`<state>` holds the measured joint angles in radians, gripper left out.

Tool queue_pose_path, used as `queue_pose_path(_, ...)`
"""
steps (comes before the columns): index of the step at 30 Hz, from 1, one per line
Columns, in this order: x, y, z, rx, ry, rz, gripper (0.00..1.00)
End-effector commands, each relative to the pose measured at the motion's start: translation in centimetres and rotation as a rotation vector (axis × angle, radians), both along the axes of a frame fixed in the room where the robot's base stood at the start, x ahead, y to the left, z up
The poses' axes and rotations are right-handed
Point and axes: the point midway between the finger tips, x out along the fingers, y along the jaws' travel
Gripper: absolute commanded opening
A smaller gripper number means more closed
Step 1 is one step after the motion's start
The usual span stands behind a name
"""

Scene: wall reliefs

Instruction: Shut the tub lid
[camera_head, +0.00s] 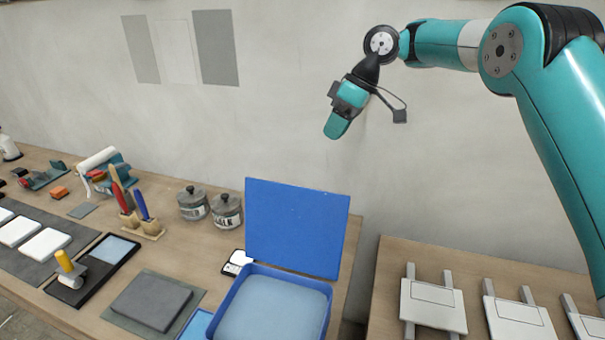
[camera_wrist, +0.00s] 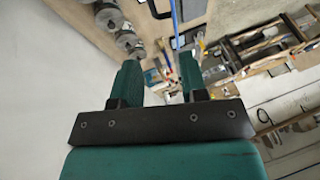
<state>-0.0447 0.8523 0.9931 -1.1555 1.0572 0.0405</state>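The blue tub (camera_head: 272,306) stands at the right end of the wooden table, with a pale blue surface inside. Its blue lid (camera_head: 296,228) stands open, nearly upright, at the tub's back edge. My gripper (camera_head: 335,128) is in the air above and to the right of the lid, in front of the wall, well apart from it. In the wrist view my gripper (camera_wrist: 158,75) has its two green fingers spread, with nothing between them. A thin blue strip (camera_wrist: 175,18) shows beyond the fingers there, likely the lid seen edge-on.
Two grey lidded jars (camera_head: 211,206) stand left of the lid. A stand with red and blue handled tools (camera_head: 133,210) is further left. A grey slab (camera_head: 152,300) lies left of the tub. A second table (camera_head: 390,275) with white panels is at the right, past a gap.

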Motion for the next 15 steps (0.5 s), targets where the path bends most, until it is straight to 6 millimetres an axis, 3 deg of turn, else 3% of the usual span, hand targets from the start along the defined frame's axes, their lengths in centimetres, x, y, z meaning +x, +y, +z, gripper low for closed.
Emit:
queue_pose_path(3, 1.2, -0.5, -0.5, -0.006, -0.015, 0.027, 0.40)
queue_pose_path(8, 1.4, -0.1, -2.0, -0.007, -0.020, 0.036, 0.40)
queue_pose_path(15, 1.0, 2.1, -6.5, -0.007, -0.018, 0.037, 0.40)
